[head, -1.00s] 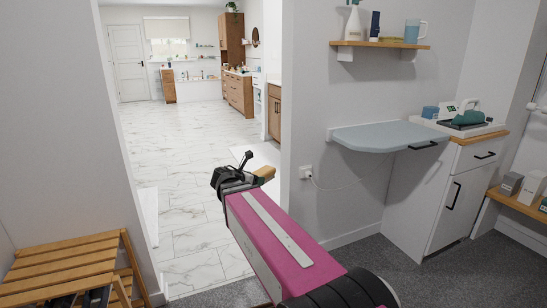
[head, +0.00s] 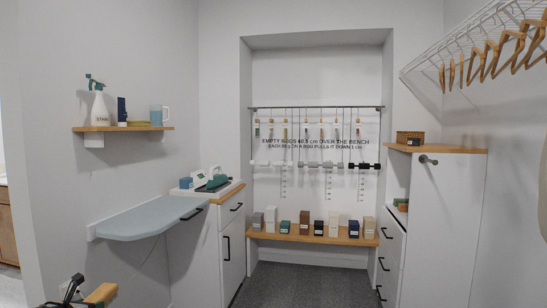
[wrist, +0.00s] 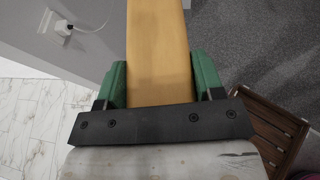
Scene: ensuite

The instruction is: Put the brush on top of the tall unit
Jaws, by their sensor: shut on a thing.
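My gripper (wrist: 160,84) is shut on the brush; its green finger pads press on both sides of the flat, wood-coloured part (wrist: 158,45). The rest of the brush is out of the wrist view. In the head view, the end of the brush (head: 101,293) and a bit of my black gripper (head: 72,291) show at the bottom left corner. A tall white unit (head: 445,215) with a wooden top (head: 460,150) stands at the right, well apart from my gripper. A wicker basket (head: 410,138) sits at the left part of its top; the right part looks bare.
A pale blue fold-out board (head: 150,213) juts from the left wall. A bench (head: 300,237) with several small boxes spans the alcove. Hangers hang from a wire rack (head: 470,45) above. Grey carpet (head: 300,285) is clear.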

